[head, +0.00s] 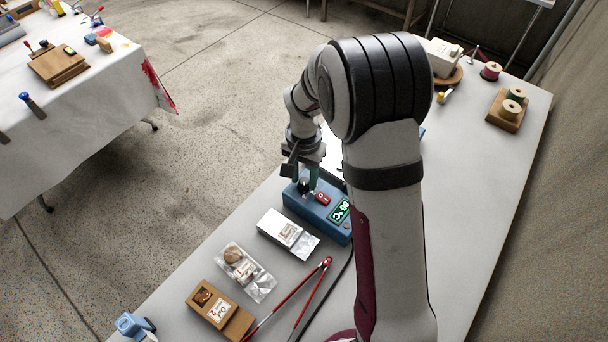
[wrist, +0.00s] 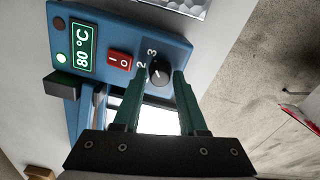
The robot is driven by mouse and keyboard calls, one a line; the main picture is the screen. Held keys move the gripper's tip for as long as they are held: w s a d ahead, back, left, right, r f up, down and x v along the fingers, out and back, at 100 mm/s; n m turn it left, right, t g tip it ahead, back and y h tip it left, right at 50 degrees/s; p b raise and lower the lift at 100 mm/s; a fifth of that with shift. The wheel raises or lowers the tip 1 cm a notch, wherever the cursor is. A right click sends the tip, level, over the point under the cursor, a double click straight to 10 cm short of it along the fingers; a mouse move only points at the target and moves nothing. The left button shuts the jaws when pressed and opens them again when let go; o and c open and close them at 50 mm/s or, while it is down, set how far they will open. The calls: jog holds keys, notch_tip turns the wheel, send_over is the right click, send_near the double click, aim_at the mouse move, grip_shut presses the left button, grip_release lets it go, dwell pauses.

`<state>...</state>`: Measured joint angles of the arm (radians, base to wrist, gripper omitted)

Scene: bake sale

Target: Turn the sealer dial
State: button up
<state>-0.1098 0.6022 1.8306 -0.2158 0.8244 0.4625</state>
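The sealer is a blue box (head: 310,215) on the grey table, and it fills the upper part of the wrist view (wrist: 105,22). Its small black dial (wrist: 159,72) has the marks 2 and 3 beside it; other marks may be hidden by a finger. A red rocker switch (wrist: 119,60) and a green display reading 80 °C (wrist: 82,45) are on the same face. My gripper (wrist: 160,80) is open, its two green fingers on either side of the dial. I cannot tell whether they touch it. In the head view my gripper (head: 308,176) is just above the sealer's dial end.
Near the sealer lie a white packet (head: 282,229), a clear bag with a cookie (head: 242,268), red tongs (head: 300,295) and a brown box (head: 212,303). Thread spools (head: 491,71) stand at the far right. A second table (head: 75,105) is at left.

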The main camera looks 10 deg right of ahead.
grip_shut()
jog(key=shift+n, duration=0.4)
jog(key=n, duration=0.6)
jog(key=shift+n, duration=0.4)
jog(key=n, duration=1.2)
jog(key=shift+n, duration=0.3)
